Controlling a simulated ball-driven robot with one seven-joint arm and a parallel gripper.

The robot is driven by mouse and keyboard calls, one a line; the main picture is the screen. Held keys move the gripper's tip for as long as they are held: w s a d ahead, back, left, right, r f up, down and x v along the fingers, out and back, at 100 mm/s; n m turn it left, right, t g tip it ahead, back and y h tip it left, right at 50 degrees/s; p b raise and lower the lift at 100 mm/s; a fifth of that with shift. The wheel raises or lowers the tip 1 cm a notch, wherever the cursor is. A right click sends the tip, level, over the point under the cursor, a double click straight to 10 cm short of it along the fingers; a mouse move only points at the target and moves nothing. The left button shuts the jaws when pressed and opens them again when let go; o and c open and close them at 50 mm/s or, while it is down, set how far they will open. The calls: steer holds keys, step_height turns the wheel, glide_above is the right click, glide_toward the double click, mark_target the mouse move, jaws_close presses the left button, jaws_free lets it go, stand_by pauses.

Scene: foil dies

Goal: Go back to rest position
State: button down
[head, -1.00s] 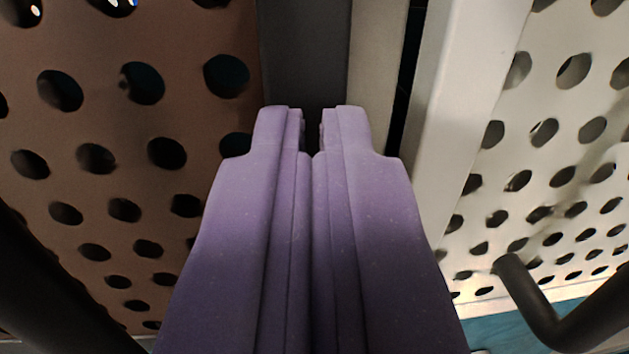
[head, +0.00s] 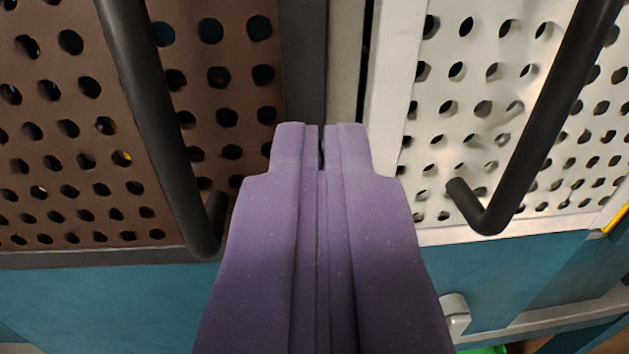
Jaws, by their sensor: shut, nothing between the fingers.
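My gripper (head: 321,135) is purple and sits in the middle of the head view, pointing away from the camera. Its two fingers are shut together with nothing between them. The fingertips are in front of the gap between a brown perforated panel on the left (head: 75,150) and a white perforated panel on the right (head: 480,100). I cannot tell whether they touch anything.
A black bar handle (head: 160,120) runs in front of the brown panel, and another black bar handle (head: 535,120) in front of the white panel. Grey upright strips (head: 345,60) stand between the panels. A teal surface (head: 100,300) lies below, with a grey rail (head: 570,318) at lower right.

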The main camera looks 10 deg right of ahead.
steer(key=s+p, duration=0.2)
steer(key=s, duration=0.5)
steer(key=w+a+r+n+g, duration=0.2)
steer(key=w+a+r, duration=0.2)
steer(key=w+r, duration=0.55)
steer(key=w+a+r+h, duration=0.1)
steer(key=a+r, duration=0.3)
steer(key=r, duration=0.3)
steer(key=w+a+r, duration=0.2)
steer(key=a+r, duration=0.3)
steer(key=r, duration=0.1)
steer(key=s+a+r+y, duration=0.2)
steer(key=s+a+r, duration=0.5)
steer(key=a+r, duration=0.3)
steer(key=s+a+r+y, duration=0.2)
steer(key=s+a+r, duration=0.6)
steer(key=r, duration=0.5)
steer(key=a, duration=0.2)
steer(key=shift+a+r, duration=0.15)
steer(key=shift+a, duration=0.25)
steer(key=c, duration=1.8)
jaws_free()
steer(key=shift+c, duration=0.2)
